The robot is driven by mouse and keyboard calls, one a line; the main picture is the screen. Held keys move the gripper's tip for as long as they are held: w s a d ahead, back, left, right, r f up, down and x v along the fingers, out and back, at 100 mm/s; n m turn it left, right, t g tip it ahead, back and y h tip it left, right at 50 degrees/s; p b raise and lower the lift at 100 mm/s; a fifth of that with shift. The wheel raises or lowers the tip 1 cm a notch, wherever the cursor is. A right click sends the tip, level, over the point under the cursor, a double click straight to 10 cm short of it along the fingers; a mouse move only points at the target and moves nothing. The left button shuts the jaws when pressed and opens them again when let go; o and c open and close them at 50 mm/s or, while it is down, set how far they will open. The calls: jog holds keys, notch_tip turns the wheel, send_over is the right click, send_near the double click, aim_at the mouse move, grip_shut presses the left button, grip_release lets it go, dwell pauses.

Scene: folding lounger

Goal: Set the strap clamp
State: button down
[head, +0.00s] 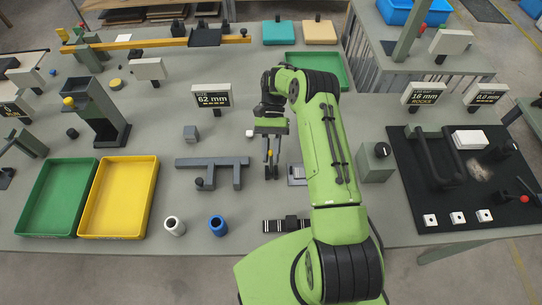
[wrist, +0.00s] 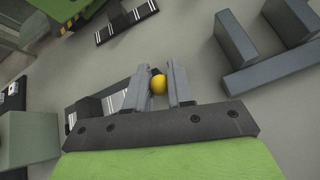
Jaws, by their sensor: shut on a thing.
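My gripper (head: 271,170) points down over the middle of the bench, its two fingers shut on a small yellow knob (wrist: 158,84). The knob also shows between the fingers in the head view (head: 270,153). What the knob belongs to is mostly hidden by the fingers and palm. A dark piece with pale stripes (wrist: 93,107) lies just left of the fingers in the wrist view. A grey plate (head: 296,175) shows right of the fingers in the head view. I cannot tell for sure which part is the strap clamp. A sign (head: 212,97) reads 62 mm.
A grey forked fixture (head: 213,163) stands left of my gripper. A dark striped bar (head: 273,226) lies near the front edge. White (head: 174,226) and blue (head: 217,226) cylinders stand front left, beside a yellow tray (head: 118,198). A grey box with a dial (head: 376,164) stands right of my arm.

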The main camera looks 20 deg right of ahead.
jog(key=shift+w+d+f+g+b, duration=0.1)
jog(key=shift+w+f+g+b, duration=0.15)
jog(key=shift+g+b, duration=0.2)
jog(key=shift+r, duration=0.1)
jog(key=c, duration=1)
grip_release()
jog(key=shift+w, duration=0.1)
notch_tip(320, 180, up, 10)
